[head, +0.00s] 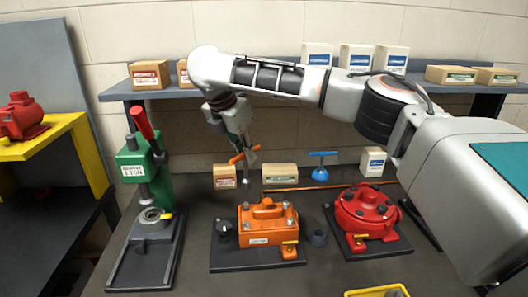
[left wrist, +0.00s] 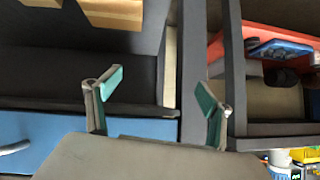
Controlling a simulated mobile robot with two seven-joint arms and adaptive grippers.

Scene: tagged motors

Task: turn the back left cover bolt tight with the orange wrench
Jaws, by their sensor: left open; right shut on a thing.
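My right gripper (head: 244,148) is shut on the orange wrench (head: 240,159), near its T-shaped handle. The wrench hangs upright, its grey shaft pointing down, over the back left part of the orange motor (head: 268,228). Whether its lower end touches the back left cover bolt is too small to tell. The orange motor sits on a dark base plate (head: 230,262) and has an orange cover with a handle on top. My left gripper (left wrist: 158,94) shows only in the left wrist view, open and empty, away from the orange motor.
A green press (head: 132,165) with a red lever stands left. A red motor (head: 365,212) on a plate is right. A yellow tray (head: 378,291) is at the front.

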